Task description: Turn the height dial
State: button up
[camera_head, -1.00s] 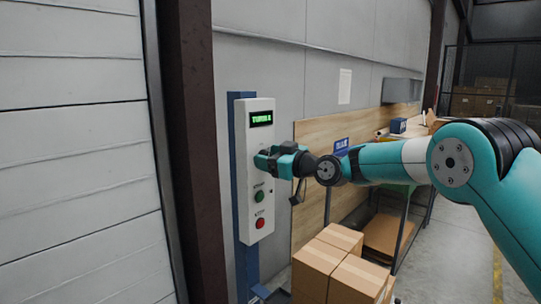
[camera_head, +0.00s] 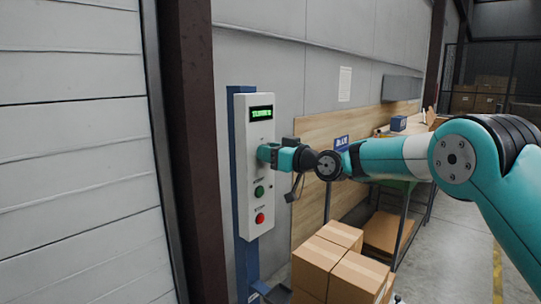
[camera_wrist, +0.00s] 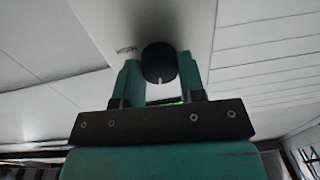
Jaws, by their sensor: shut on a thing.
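The control box (camera_head: 257,215) is a white upright panel on a blue post, with a lit green display (camera_head: 261,113) at its top. The display text is too small to read surely. My gripper (camera_head: 268,153) is at the box below the display and hides the dial in the head view. In the wrist view the height dial (camera_wrist: 159,60) is a round black knob with a white pointer mark. My gripper's teal fingers (camera_wrist: 158,82) stand on both sides of the dial, shut on it. A lettered label (camera_wrist: 127,49) shows beside it.
A green button (camera_head: 259,191) and a red button (camera_head: 260,218) sit lower on the box. Cardboard boxes (camera_head: 330,265) stand at the lower middle. A workbench (camera_head: 400,130) is behind my arm. A dark red column (camera_head: 190,150) and white door (camera_head: 75,150) are at the left.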

jog(key=m, duration=0.9)
jog(key=shift+f+t, duration=0.15)
jog(key=shift+t, duration=0.15)
jog(key=shift+m, duration=0.4)
jog(key=o, duration=0.9)
jog(key=shift+d, duration=0.1)
jog(key=b+v, duration=0.6)
jog(key=v, duration=1.1)
jog(key=shift+s+d, duration=0.1)
jog(key=shift+s, duration=0.05)
